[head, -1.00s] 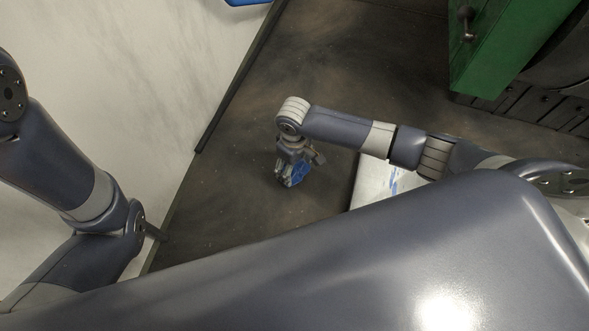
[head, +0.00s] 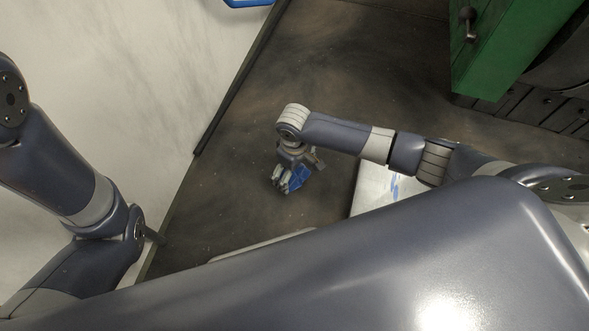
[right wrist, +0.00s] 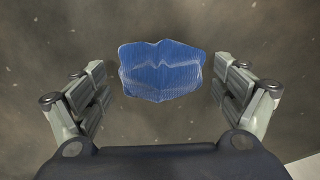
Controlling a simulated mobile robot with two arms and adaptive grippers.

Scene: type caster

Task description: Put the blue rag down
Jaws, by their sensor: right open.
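The blue rag (right wrist: 162,70) shows in the right wrist view between the two fingers of my right gripper (right wrist: 163,88), with a gap on each side. The gripper is open. In the head view the rag (head: 299,179) is a small blue patch at the fingers of my right gripper (head: 289,182), over the dark floor. I cannot tell how far the rag is from the floor. My left arm is at the left of the head view, and its gripper is not in view.
A whitish surface with blue marks (head: 372,193) lies under my right arm. A green machine part (head: 500,45) stands at the upper right. A pale wall (head: 150,70) with a dark base strip runs along the left. The dark floor (head: 350,60) beyond my right gripper is clear.

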